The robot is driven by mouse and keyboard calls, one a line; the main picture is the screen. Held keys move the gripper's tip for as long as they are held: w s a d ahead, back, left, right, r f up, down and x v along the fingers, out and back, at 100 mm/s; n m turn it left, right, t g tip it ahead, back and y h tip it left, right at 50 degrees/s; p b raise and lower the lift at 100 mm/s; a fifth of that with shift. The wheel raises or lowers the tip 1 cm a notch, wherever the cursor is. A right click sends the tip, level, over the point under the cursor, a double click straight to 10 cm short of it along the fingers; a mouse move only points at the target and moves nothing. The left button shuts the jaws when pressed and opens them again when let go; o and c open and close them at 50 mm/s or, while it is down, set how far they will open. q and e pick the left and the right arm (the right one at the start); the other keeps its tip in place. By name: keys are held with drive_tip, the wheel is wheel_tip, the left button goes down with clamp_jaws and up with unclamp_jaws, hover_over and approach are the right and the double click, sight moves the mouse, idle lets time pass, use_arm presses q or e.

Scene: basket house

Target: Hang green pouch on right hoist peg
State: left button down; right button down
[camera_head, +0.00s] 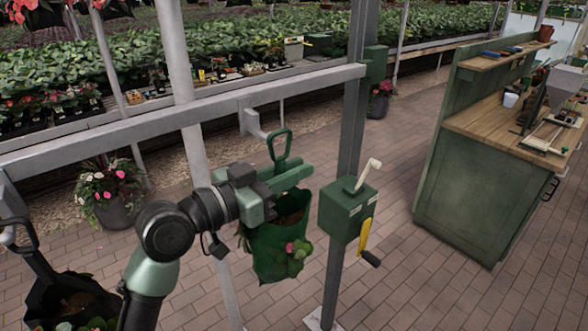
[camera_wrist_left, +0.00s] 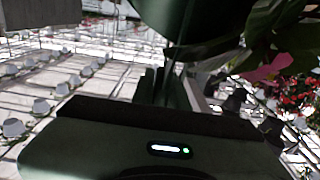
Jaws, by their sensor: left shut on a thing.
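The green pouch (camera_head: 280,250), with soil, leaves and a pink flower, hangs upright below my left gripper (camera_head: 292,178). The gripper is shut on the pouch's strap, and the green hanging loop (camera_head: 280,147) stands up above the jaws. The right hoist peg (camera_head: 251,121) projects from the grey beam, just left of the loop; I cannot tell whether they touch. In the left wrist view the pouch (camera_wrist_left: 190,18) is a dark shape at the top, beyond the finger. My right gripper is not in view.
A dark pouch (camera_head: 65,295) hangs from a hook at the far left. A green winch box (camera_head: 347,211) with a crank is on the post right of the pouch. A green workbench (camera_head: 475,195) stands at right. Brick floor between them is clear.

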use_arm(q)
drive_tip(key=shift+a+r, duration=0.2)
drive_tip(key=shift+r, duration=0.05)
drive_tip(key=shift+w, duration=0.15)
drive_tip(key=shift+w+a+b, duration=0.55)
drive_tip(key=shift+w+a, duration=0.35)
drive_tip(key=shift+w, duration=0.3)
drive_tip(key=shift+w+a+b, duration=0.35)
drive_tip(key=shift+w+a, duration=0.1)
drive_tip(key=shift+w, duration=0.2)
drive_tip(key=shift+f+b, duration=0.25)
drive_tip(key=shift+b, duration=0.1)
idle(0.5)
drive_tip(key=shift+w+a+f+b, duration=0.1)
drive_tip(key=shift+f+b, duration=0.35)
drive_tip(key=shift+f, duration=0.1)
